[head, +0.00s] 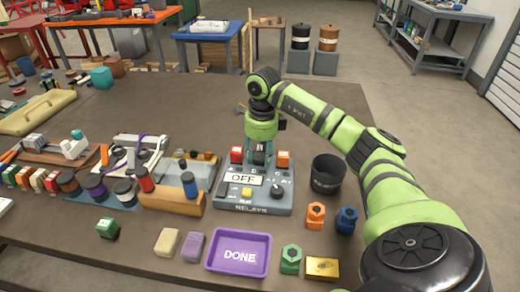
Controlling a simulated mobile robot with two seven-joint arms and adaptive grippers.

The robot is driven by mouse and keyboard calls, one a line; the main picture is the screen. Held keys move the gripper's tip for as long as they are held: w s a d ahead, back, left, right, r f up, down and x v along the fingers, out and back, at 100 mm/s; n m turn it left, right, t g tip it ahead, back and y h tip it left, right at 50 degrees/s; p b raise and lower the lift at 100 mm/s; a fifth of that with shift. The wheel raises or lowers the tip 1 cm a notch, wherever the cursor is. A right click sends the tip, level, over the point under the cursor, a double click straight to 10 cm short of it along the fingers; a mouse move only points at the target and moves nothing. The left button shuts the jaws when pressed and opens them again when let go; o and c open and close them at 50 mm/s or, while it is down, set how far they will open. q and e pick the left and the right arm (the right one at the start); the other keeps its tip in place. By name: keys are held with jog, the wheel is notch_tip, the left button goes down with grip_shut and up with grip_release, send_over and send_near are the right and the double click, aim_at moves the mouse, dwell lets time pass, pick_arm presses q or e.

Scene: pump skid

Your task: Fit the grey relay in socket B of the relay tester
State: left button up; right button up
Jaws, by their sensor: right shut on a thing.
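The relay tester (228,205) is a grey box near the middle of the table, labelled RELAYS, with a display reading OFF, a yellow button and a dark knob. A red relay (236,155) stands at the left of its top and an orange one (283,159) at the right. My right gripper (259,160) points down between these two, at the tester's middle position. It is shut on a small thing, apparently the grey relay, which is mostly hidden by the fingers. I cannot tell whether that relay touches the socket. My left gripper is out of view.
A black cup (327,174) stands right of the tester. Orange (315,216), blue (346,220) and green (290,260) parts, a gold block (322,268) and a purple DONE tray (238,271) lie in front. Racks of parts crowd the left; the table behind the tester is clear.

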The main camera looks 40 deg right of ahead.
aim_at(261, 149)
jog(key=shift+f, duration=0.45)
jog(key=o, duration=1.1)
jog(key=shift+r, duration=0.35)
jog(key=r, duration=1.1)
jog(key=shift+s+d+r, duration=0.1)
jog(key=shift+s+r, duration=0.1)
jog(key=shift+s, duration=0.1)
jog(key=shift+r, duration=0.1)
